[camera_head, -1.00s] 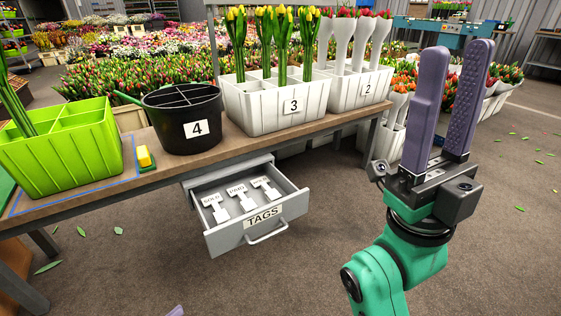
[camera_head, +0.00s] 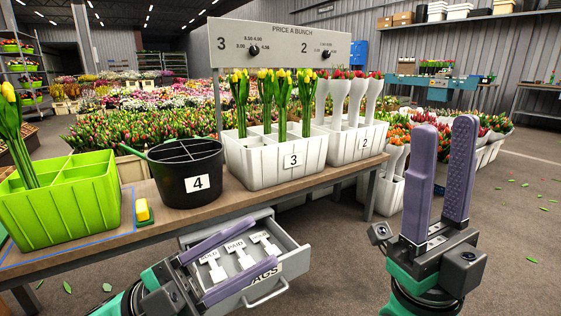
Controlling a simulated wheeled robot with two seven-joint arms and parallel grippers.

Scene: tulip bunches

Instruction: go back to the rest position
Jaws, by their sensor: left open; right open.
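My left gripper (camera_head: 222,262) is in front of the open tags drawer (camera_head: 296,262), its two purple fingers apart and empty. It covers part of the drawer's front and label. Inside the drawer lie white tags, one reading PAID (camera_head: 240,252). I cannot tell whether the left fingers touch the drawer. My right gripper (camera_head: 441,165) points upward at the right, its purple fingers apart with nothing between them. It stands clear of the bench, in front of the aisle.
On the bench (camera_head: 232,196) stand a green crate (camera_head: 60,213) with yellow tulips, a black bucket 4 (camera_head: 178,178), white crate 3 (camera_head: 262,165) with yellow tulips, and white crate 2 (camera_head: 338,148) with wrapped red tulips. A price board (camera_head: 280,46) rises behind. Floor at right is mostly clear.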

